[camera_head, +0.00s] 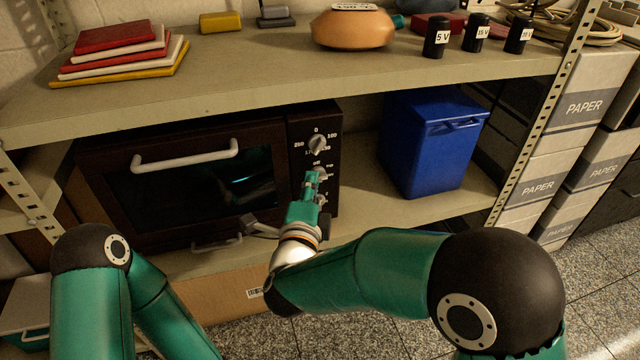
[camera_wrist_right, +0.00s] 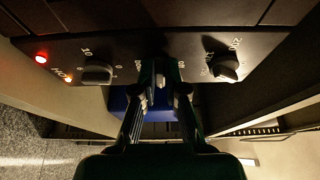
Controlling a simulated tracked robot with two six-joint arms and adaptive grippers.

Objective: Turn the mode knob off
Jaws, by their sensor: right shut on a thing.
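The oven (camera_head: 190,170) stands on the shelf, with its dark control panel (camera_head: 329,125) on its right side. The top knob (camera_head: 317,143) has numbers around it. My right gripper (camera_head: 313,178) is shut on the middle knob, the mode knob, which the fingers mostly hide. In the right wrist view my fingers (camera_wrist_right: 162,80) close in at the panel between two other knobs, a knob near the 10 mark (camera_wrist_right: 97,73) and the temperature knob (camera_wrist_right: 225,66). The mode knob's pointing direction is hidden. My left gripper is out of view; only its arm shows.
A red lamp (camera_wrist_right: 41,59) glows on the panel. A blue bin (camera_head: 430,145) stands right of the oven. The upper shelf (camera_head: 260,75) runs above, bearing books (camera_head: 115,38), an orange pot (camera_head: 352,30) and small black cylinders (camera_head: 437,38). Paper boxes (camera_head: 583,107) are stacked at the right.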

